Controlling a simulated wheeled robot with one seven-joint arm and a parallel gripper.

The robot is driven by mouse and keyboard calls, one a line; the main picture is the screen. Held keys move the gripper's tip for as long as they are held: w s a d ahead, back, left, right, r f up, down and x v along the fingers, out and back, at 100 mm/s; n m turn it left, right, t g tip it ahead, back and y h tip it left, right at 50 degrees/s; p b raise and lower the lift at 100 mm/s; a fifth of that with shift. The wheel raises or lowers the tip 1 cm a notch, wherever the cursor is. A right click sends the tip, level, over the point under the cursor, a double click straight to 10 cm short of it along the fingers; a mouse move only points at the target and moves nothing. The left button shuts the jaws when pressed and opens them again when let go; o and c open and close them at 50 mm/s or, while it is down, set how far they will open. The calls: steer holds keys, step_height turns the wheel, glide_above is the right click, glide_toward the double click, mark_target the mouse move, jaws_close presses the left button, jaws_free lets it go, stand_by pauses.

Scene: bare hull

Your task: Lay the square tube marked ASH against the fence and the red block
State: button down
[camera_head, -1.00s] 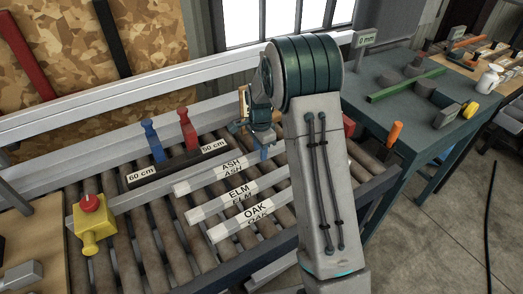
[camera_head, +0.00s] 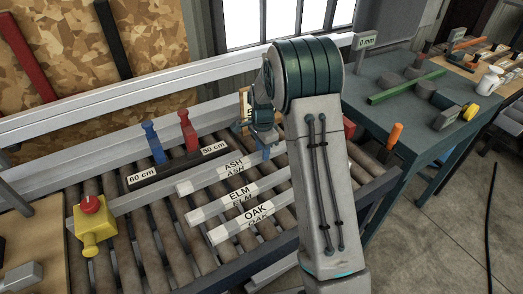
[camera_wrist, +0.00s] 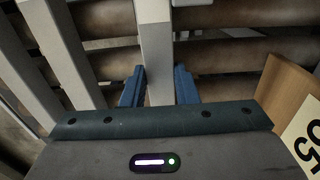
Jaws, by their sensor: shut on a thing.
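The pale square tube marked ASH (camera_head: 215,173) lies across the rollers, farthest back of three labelled tubes. My gripper (camera_head: 265,150) is shut on it near its right part; my arm hides the tube's right end. In the wrist view, blue fingers (camera_wrist: 160,88) stand either side of the pale tube (camera_wrist: 155,45). The metal fence (camera_head: 50,172) runs along the back of the rollers, with a gap between it and the tube. A red block (camera_head: 349,127) shows partly behind my arm. A red upright stop (camera_head: 188,130) also stands by the 50 cm label.
The tubes marked ELM (camera_head: 237,195) and OAK (camera_head: 250,218) lie in front of ASH. A blue stop (camera_head: 153,141) stands by the 60 cm label. A yellow button box (camera_head: 92,225) is at left. A wooden piece with a number label (camera_wrist: 290,105) is close right of my gripper.

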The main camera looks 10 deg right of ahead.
steer(key=shift+w+d, duration=0.25)
steer(key=shift+d, duration=0.4)
steer(key=c, duration=1.1)
jaws_free()
steer(key=shift+o, duration=0.2)
step_height(320, 180, up, 14)
steer(key=shift+b, duration=0.45)
